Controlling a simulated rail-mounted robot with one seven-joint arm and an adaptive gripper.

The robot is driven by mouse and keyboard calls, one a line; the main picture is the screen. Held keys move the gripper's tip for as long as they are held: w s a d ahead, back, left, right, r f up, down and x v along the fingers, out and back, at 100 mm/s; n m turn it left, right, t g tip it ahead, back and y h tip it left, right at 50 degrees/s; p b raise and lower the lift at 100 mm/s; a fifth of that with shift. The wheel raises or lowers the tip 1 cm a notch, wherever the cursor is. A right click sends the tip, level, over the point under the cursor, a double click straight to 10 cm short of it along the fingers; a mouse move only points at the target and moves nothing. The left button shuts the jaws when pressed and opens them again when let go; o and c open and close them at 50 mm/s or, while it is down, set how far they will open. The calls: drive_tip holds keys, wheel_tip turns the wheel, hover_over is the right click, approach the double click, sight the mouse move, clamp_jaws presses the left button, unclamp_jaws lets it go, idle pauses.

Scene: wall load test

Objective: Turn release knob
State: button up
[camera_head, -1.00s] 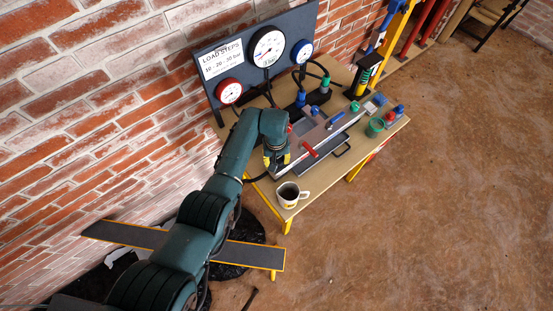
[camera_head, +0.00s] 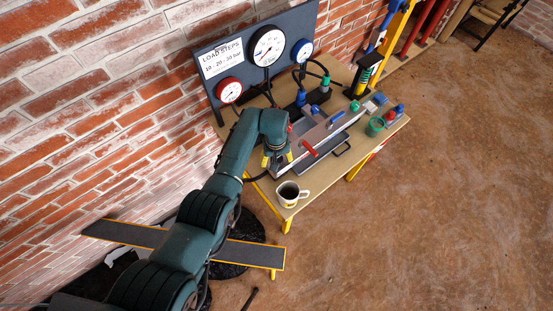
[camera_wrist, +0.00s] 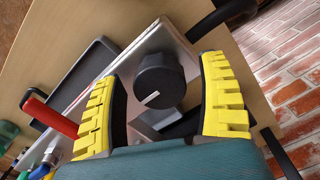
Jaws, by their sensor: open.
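The release knob (camera_wrist: 160,80) is black and round with a white pointer line, on a light metal plate (camera_wrist: 127,62) in the wrist view. My gripper (camera_wrist: 162,105) is open, with one yellow-padded finger on each side of the knob. Gaps show between the fingers and the knob, and I cannot tell how high the fingertips are above it. In the head view my gripper (camera_head: 278,159) is over the near left end of the metal unit (camera_head: 325,136) on the table, and hides the knob.
A red lever (camera_head: 309,148) stands close to my gripper; it also shows in the wrist view (camera_wrist: 50,117). The gauge board (camera_head: 240,91) rises behind. A green cup (camera_head: 375,126) stands to the right.

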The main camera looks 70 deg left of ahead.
wheel_tip(320, 180, up, 12)
idle(0.4)
drive_tip(key=shift+s, duration=0.1)
idle(0.4)
